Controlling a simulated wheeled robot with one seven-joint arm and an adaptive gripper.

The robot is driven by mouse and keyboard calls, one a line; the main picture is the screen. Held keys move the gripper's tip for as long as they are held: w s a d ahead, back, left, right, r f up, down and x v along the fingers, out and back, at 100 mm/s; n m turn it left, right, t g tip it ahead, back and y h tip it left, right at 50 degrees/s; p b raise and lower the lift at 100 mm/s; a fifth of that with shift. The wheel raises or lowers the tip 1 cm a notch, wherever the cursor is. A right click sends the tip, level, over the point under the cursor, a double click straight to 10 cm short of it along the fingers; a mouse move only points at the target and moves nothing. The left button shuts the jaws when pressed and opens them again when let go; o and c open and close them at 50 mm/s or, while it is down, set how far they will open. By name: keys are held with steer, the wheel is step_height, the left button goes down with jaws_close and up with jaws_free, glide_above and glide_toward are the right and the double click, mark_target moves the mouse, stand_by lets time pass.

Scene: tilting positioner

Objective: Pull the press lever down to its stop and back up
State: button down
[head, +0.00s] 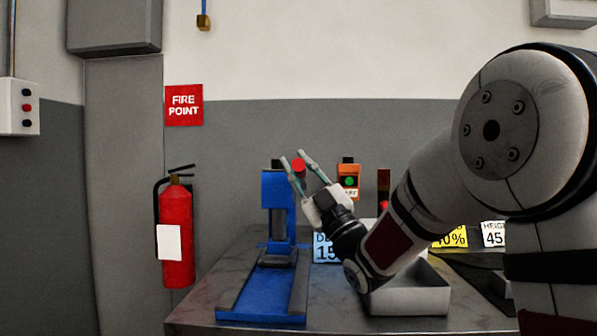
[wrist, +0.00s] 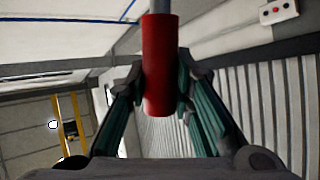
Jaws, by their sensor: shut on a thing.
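The blue press (head: 277,205) stands upright on the grey table, left of centre in the head view. Its lever ends in a red grip; the grip (head: 299,164) shows near the top of the press. In the wrist view the red grip (wrist: 161,65) is a cylinder on a grey rod, the lever (wrist: 160,6). My gripper (head: 300,163) is at the press top, right of the column. Its two fingers are shut on the red grip, one on each side, as the wrist view (wrist: 162,90) shows. The lever's rod is mostly hidden in the head view.
A grey open tray (head: 408,300) sits on the table (head: 340,312) below my arm. An orange box with a green button (head: 349,181) and blue, yellow and white cards stand behind. A red fire extinguisher (head: 176,235) is on the left.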

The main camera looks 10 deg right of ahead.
steer(key=shift+y, duration=0.3)
steer(key=c, duration=1.4)
jaws_free()
steer(key=shift+o, duration=0.2)
steer(key=v, duration=1.2)
steer(key=shift+c, duration=0.6)
